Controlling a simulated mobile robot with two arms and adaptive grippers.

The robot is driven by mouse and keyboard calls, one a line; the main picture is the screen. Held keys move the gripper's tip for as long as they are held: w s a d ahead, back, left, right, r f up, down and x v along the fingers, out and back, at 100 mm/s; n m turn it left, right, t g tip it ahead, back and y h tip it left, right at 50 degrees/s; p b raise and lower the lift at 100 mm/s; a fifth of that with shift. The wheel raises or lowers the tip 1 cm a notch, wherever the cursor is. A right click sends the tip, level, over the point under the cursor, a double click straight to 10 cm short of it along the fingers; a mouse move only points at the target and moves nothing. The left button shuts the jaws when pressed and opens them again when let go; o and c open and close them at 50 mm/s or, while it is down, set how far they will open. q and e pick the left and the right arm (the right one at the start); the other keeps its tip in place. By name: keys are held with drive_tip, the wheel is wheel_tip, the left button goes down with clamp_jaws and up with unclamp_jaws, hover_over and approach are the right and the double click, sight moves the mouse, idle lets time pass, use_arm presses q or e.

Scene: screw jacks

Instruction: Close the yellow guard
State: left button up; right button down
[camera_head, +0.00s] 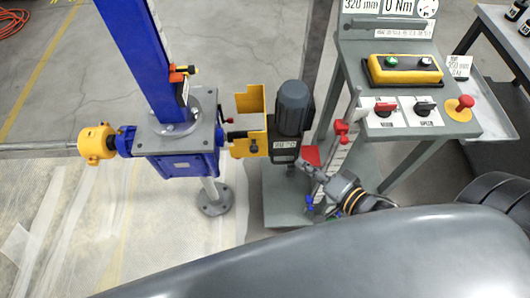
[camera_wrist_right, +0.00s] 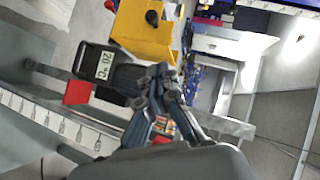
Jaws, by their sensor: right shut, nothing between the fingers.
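The yellow guard (camera_head: 250,101) is at the shaft between the blue screw jack (camera_head: 182,150) and the dark motor (camera_head: 291,108). One yellow panel stands up at the back, and a lower yellow part (camera_head: 242,148) sits in front with a dark knob on it. The shaft end shows between them, so the guard looks open. In the right wrist view the yellow guard (camera_wrist_right: 140,32) fills the top middle, just beyond the fingertips. My right gripper (camera_head: 304,164) is shut and empty, right of the guard and below the motor; it also shows in the wrist view (camera_wrist_right: 158,76). My left gripper is not in view.
A scale with a red pointer (camera_head: 341,131) rises close beside my right gripper. A yellow cap (camera_head: 96,144) is on the jack's left side. Floor at the left is free.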

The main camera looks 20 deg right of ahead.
drive_tip(key=p, duration=0.2)
approach(255, 143)
drive_tip(key=w+d, duration=0.2)
drive_tip(key=w, duration=0.1)
drive_tip(key=a, duration=0.1)
drive_tip(key=a+f, duration=0.1)
drive_tip(key=w+a, duration=0.1)
drive_tip(key=shift+a+f, duration=0.25)
drive_tip(key=shift+a, duration=0.1)
